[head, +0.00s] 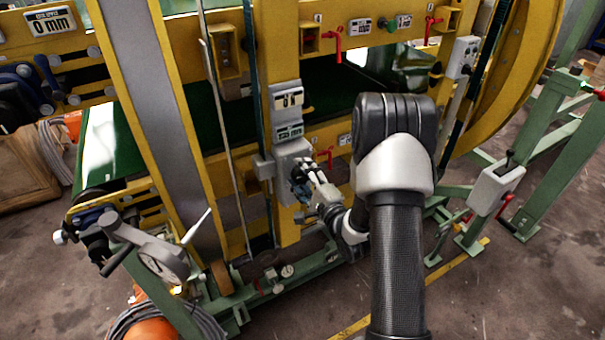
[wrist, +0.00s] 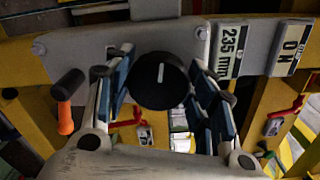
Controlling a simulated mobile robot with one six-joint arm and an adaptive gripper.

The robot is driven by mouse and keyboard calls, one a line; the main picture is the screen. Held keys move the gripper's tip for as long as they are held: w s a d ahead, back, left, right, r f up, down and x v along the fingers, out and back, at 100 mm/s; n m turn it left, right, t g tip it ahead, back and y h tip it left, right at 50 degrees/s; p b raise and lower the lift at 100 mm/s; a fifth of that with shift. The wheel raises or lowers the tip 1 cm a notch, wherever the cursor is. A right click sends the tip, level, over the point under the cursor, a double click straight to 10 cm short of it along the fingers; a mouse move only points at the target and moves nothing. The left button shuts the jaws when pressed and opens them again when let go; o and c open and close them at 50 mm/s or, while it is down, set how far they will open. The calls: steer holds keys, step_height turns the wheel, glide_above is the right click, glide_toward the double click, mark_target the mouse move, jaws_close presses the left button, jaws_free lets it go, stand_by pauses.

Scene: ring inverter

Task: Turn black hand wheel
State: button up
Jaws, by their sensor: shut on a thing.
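The black hand wheel (wrist: 160,80) is a round black knob with a white line on its face, the line standing nearly upright in the wrist view. It sits on a grey plate. My gripper (wrist: 163,92) has its blue-padded fingers on either side of the wheel and is shut on it. In the head view my gripper (head: 308,180) reaches the grey box on the yellow post; the wheel there is small and mostly covered by the fingers.
A display reading 235 mm (wrist: 230,50) and a second display (wrist: 290,47) lie beside the wheel. A black handle with an orange grip (wrist: 66,115) sticks out left of my fingers. Red levers (head: 338,45) and yellow beams surround the post. A grey hand crank (head: 160,250) stands lower left.

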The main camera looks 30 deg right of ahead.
steer(key=m+p, duration=0.1)
steer(key=m, duration=0.2)
steer(key=shift+r+m, duration=0.1)
steer(key=shift+m, duration=0.2)
steer(key=shift+m+p, duration=0.65)
steer(key=shift+m, duration=1.05)
steer(key=o, duration=1.1)
steer(key=shift+d, duration=0.1)
steer(key=shift+c, duration=0.2)
steer(key=s, duration=1.2)
steer(key=shift+d, duration=0.2)
